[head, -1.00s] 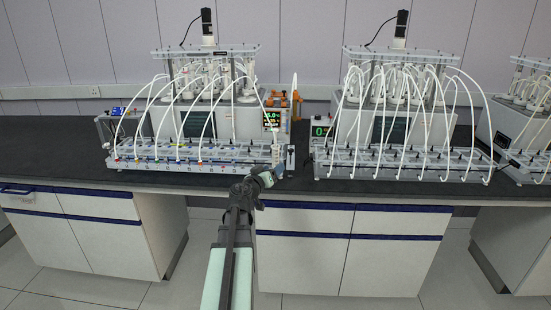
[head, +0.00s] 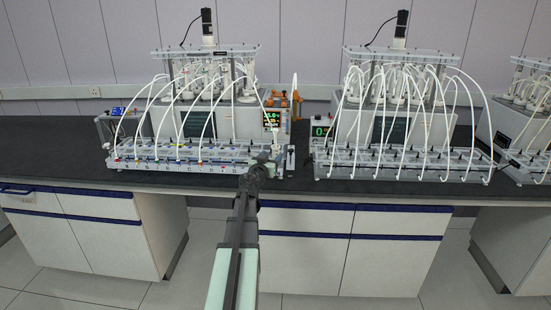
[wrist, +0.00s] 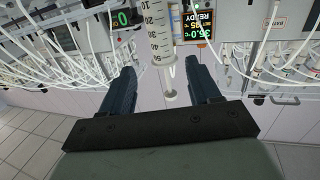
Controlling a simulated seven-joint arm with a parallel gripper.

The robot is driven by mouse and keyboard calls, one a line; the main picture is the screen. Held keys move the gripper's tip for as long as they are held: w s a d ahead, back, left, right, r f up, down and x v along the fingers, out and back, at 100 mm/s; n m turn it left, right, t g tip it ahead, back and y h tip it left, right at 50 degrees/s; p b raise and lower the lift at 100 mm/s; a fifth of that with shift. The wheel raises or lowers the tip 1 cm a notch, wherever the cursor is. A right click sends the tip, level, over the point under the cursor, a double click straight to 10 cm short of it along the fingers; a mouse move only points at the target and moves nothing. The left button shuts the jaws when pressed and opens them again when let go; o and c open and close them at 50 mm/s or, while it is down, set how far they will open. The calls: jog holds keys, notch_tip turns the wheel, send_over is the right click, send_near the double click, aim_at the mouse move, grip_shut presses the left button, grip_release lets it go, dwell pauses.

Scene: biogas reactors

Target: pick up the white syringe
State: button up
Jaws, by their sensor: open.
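The white syringe (wrist: 160,40) shows in the wrist view with its graduated barrel at the top and its plunger end pointing down toward my gripper. My gripper (wrist: 161,66) is open, with one dark finger to each side of the syringe in the picture. The plunger lies between the fingers in the picture; I see no finger touching it. In the head view my gripper (head: 263,166) is at the front right end of the left reactor's rack, and it hides much of the syringe's area.
The left reactor rack (head: 190,160) carries several white tubes. A lit display (head: 271,119) stands behind my gripper. A second reactor rack (head: 400,165) stands to the right. Bare black benchtop (head: 50,150) lies at the left. The bench's front edge is just below my gripper.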

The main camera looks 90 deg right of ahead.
aim_at(274, 152)
jog(key=shift+w+f+x, duration=0.1)
jog(key=shift+w+x, duration=0.05)
jog(key=shift+x, duration=1.6)
jog(key=shift+w+f+x, duration=0.1)
jog(key=shift+f+x, duration=0.05)
jog(key=shift+x, duration=1.65)
jog(key=shift+c, duration=0.3)
jog(key=c, duration=0.9)
